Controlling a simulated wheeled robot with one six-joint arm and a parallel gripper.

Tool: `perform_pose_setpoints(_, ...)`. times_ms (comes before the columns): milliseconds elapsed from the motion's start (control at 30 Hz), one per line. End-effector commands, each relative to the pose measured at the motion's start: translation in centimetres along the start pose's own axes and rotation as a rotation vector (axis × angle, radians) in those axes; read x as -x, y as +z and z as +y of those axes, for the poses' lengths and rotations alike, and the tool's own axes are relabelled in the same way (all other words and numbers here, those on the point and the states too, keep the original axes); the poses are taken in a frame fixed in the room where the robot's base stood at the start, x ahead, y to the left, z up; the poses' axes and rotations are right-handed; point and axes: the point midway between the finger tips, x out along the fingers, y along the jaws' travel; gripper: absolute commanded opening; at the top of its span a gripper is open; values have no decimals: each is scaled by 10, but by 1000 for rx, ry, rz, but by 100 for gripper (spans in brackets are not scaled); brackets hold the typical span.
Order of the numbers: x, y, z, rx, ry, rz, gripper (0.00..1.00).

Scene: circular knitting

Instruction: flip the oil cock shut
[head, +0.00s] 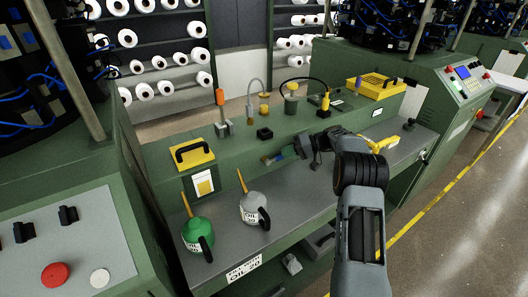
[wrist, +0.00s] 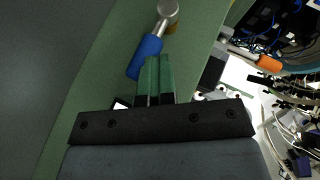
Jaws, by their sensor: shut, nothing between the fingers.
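The oil cock shows in the wrist view as a blue lever handle (wrist: 145,57) on a metal stem with a round pivot (wrist: 167,9), against a green panel. In the head view my gripper (head: 281,154) reaches left to the ledge face. I cannot tell whether the fingers touch the handle.
A green oil can (head: 197,236) and a grey oil can (head: 253,210) stand on the grey bench left of my arm. An orange-handled lever (head: 220,98) stands on the ledge; an orange handle (wrist: 268,63) shows in the wrist view. A yellow case (head: 191,155) sits left.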

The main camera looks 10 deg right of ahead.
Motion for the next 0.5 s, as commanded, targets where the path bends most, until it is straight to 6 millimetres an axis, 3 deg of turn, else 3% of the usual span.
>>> perform_pose_setpoints(267,1,1,1,-4,4,0,0)
perform_pose_setpoints(500,16,-4,-29,3,3,-1,0)
